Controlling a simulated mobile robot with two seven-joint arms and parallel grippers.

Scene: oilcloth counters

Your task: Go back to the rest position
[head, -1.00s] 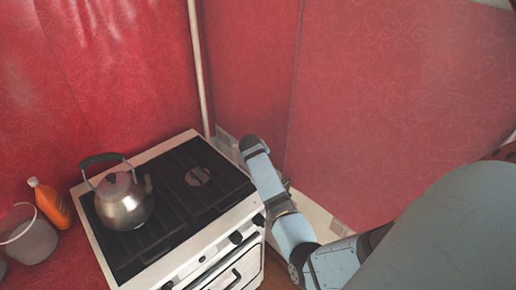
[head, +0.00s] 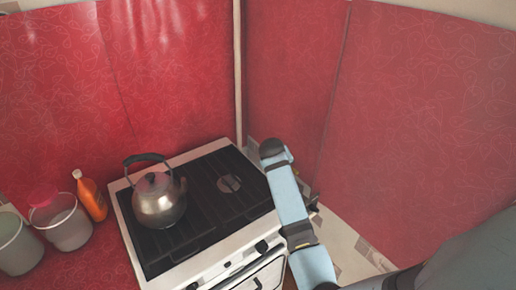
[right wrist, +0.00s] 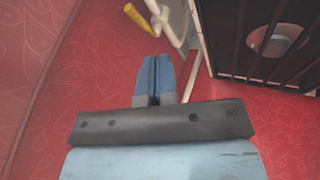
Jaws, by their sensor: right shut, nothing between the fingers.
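My right gripper (right wrist: 157,77) shows in the right wrist view with its two blue fingers together and nothing between them. It is beside the stove, whose dark top shows at the upper right of that view. In the head view my right arm comes in from the lower right and reaches up along the right side of the white stove (head: 205,252); the fingers cannot be made out clearly there. My left gripper is in neither view.
A metal kettle (head: 160,203) stands on the left of the stove top. An orange bottle (head: 93,200) and two buckets, one grey (head: 66,226) and one at the far left (head: 17,250), stand left of the stove. Red walls (head: 415,110) close off the back and right.

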